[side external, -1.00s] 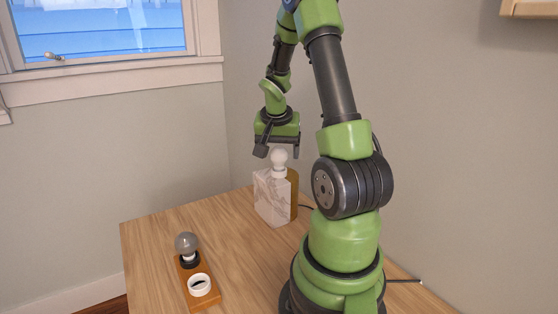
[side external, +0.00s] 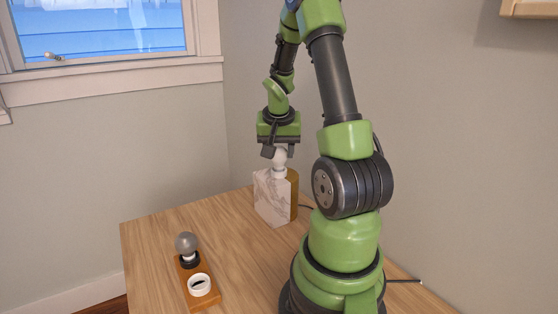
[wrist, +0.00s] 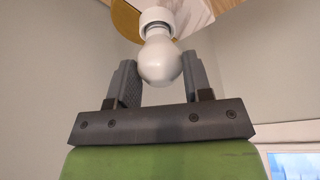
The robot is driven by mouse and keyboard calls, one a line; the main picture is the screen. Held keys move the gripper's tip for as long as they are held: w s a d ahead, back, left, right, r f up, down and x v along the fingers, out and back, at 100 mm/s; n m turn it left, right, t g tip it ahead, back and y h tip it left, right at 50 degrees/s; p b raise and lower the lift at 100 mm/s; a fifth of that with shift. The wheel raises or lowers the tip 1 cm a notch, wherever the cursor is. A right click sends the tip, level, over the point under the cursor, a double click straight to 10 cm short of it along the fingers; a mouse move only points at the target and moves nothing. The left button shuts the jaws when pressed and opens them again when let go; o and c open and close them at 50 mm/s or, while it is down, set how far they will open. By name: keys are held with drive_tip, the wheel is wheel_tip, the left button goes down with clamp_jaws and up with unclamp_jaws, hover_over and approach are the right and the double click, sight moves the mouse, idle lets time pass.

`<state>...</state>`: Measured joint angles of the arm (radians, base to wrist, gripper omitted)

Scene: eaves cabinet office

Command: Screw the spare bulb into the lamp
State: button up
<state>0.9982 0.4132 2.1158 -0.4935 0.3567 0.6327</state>
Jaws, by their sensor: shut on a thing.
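The lamp is a white-grey marble block (side external: 272,198) with a brass-coloured part (side external: 292,183) behind it, at the back of the desk. A white bulb (side external: 280,158) stands upright on the lamp's white socket (side external: 279,173). My gripper (side external: 279,153) points down over it and is shut on the bulb. In the wrist view the white bulb (wrist: 160,62) sits between my two fingers, its neck in the white socket (wrist: 157,18). How far its thread is in is hidden. A grey bulb (side external: 186,243) stands in a black ring on a small wooden holder (side external: 211,302).
The holder's white ring (side external: 199,285) is empty. Bare wooden desk (side external: 240,255) lies between holder and lamp. Walls stand close behind the lamp. A dark cable runs along the desk behind the lamp. A window is at the upper left.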

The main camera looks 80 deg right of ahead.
drive_tip(key=m, duration=0.1)
drive_tip(key=m+g, duration=0.1)
drive_tip(key=m, duration=0.2)
drive_tip(key=shift+w+m+g, duration=0.25)
drive_tip(key=shift+m+g, duration=0.05)
drive_tip(key=shift+m, duration=0.1)
drive_tip(key=m, duration=0.2)
drive_tip(key=shift+m+g, duration=0.3)
drive_tip(key=shift+g, duration=0.1)
drive_tip(key=shift+w+m+g+y, duration=0.1)
drive_tip(key=shift+m+g+y, duration=0.2)
drive_tip(key=shift+m, duration=0.4)
drive_tip(key=m+g+y, duration=0.1)
drive_tip(key=m, duration=0.3)
drive_tip(key=shift+w+d, duration=0.1)
drive_tip(key=shift+d, duration=0.1)
drive_tip(key=shift+m+y, duration=0.4)
drive_tip(key=shift+m, duration=0.9)
